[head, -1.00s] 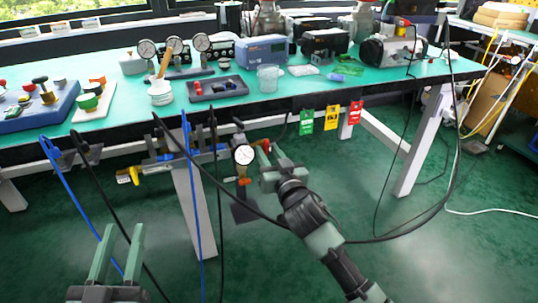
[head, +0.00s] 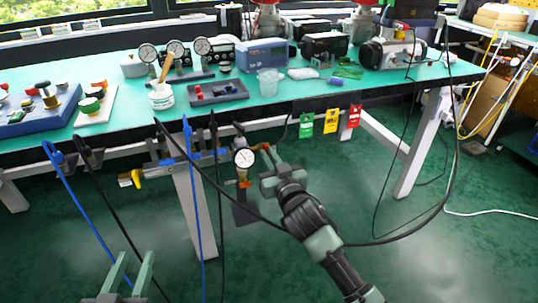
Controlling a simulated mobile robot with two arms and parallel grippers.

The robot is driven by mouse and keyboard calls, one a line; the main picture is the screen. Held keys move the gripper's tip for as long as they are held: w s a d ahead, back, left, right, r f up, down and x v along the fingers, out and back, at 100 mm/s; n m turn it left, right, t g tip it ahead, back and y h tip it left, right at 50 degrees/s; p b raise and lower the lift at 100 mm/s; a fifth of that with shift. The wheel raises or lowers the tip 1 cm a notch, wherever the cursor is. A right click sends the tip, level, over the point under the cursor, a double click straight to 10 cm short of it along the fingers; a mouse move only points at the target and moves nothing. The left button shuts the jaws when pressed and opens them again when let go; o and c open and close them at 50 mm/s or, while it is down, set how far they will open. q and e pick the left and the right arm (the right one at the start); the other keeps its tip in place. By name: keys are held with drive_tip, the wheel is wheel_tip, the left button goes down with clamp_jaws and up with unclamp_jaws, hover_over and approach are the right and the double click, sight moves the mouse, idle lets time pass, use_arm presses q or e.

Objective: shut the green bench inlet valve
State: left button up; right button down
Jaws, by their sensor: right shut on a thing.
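The inlet pipework (head: 200,158) runs under the front edge of the bench, with a round white gauge (head: 243,158) at its right end. My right gripper (head: 268,170) is just right of the gauge and is shut on a valve handle there. A small red part (head: 258,147) shows above its fingers. The fingers hide most of the handle, so I cannot make out its green colour or its angle. My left gripper (head: 136,257) is open and empty at the lower left, apart from the pipework.
A yellow-handled valve (head: 130,178) is at the left end of the pipework. Blue and black hoses (head: 197,220) hang in front. Green, yellow and red tags (head: 331,120) hang from the bench edge (head: 400,93). Bench legs (head: 423,150) stand on open green floor.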

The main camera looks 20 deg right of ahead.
drive_tip(key=c, duration=1.5)
unclamp_jaws()
